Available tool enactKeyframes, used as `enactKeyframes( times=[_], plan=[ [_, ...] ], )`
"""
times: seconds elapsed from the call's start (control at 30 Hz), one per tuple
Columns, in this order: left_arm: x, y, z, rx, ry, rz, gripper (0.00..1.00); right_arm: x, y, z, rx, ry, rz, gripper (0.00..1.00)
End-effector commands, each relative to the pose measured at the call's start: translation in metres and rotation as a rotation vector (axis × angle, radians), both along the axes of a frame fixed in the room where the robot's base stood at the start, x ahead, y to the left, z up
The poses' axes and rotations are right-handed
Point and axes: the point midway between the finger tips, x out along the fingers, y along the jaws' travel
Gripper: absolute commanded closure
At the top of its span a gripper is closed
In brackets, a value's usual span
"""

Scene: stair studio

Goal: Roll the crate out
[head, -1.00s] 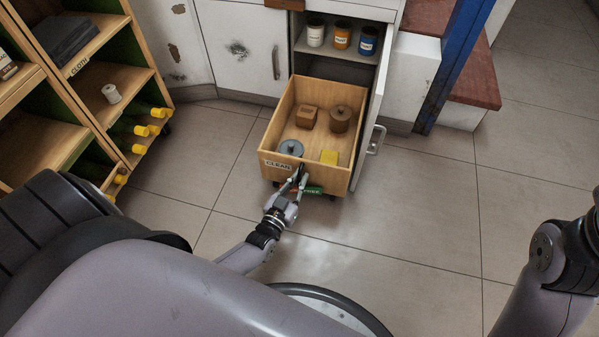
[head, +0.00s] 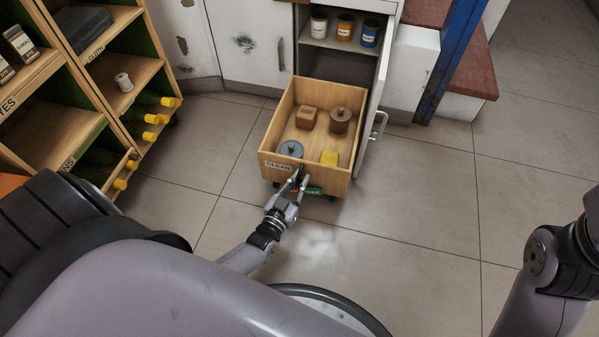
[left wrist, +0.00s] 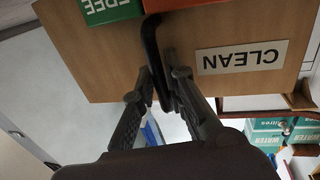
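The wooden crate (head: 350,120) stands on small wheels, mostly out of the lower opening of the white cabinet (head: 237,35). It carries a brown box (head: 307,117), a brown round pot (head: 341,120), a grey-blue lidded piece (head: 291,149) and a yellow block (head: 329,158). Its front bears a CLEAN label (left wrist: 241,57) and a black handle (left wrist: 152,42). My left gripper (head: 298,181) is at the crate's front; in the left wrist view its fingers (left wrist: 164,76) close on the handle from both sides. My right gripper is out of view; only that arm shows at the right.
The open cabinet door (head: 373,110) stands along the crate's right side. Three jars (head: 343,32) sit on the cabinet shelf above. A wooden shelf unit (head: 140,75) stands at the left, with red-topped steps (head: 470,70) at the back right. The floor to the right is clear.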

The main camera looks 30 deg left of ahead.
Motion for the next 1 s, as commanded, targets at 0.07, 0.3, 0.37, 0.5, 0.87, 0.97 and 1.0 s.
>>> enactKeyframes(
  times=[0.07,0.3,0.37,0.5,0.87,0.97,1.0],
  plan=[
    [0.0,0.0,0.0,0.0,0.0,0.0,0.82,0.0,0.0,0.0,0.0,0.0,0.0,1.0],
    [0.0,0.0,0.0,0.0,0.0,0.001,0.82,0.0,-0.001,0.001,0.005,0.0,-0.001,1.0],
    [0.0,0.0,0.001,0.0,-0.001,0.001,0.82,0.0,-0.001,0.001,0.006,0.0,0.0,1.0],
    [0.0,0.0,0.009,-0.002,-0.001,0.001,0.82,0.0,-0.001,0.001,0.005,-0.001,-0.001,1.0],
    [0.0,0.0,0.064,-0.002,-0.005,0.001,0.82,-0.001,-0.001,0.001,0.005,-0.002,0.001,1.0],
    [0.0,0.0,0.078,-0.002,-0.004,0.001,0.82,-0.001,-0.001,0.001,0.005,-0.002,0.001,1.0],
    [0.0,0.0,0.083,-0.002,-0.003,0.001,0.82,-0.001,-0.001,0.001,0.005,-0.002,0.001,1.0]
  ],
)
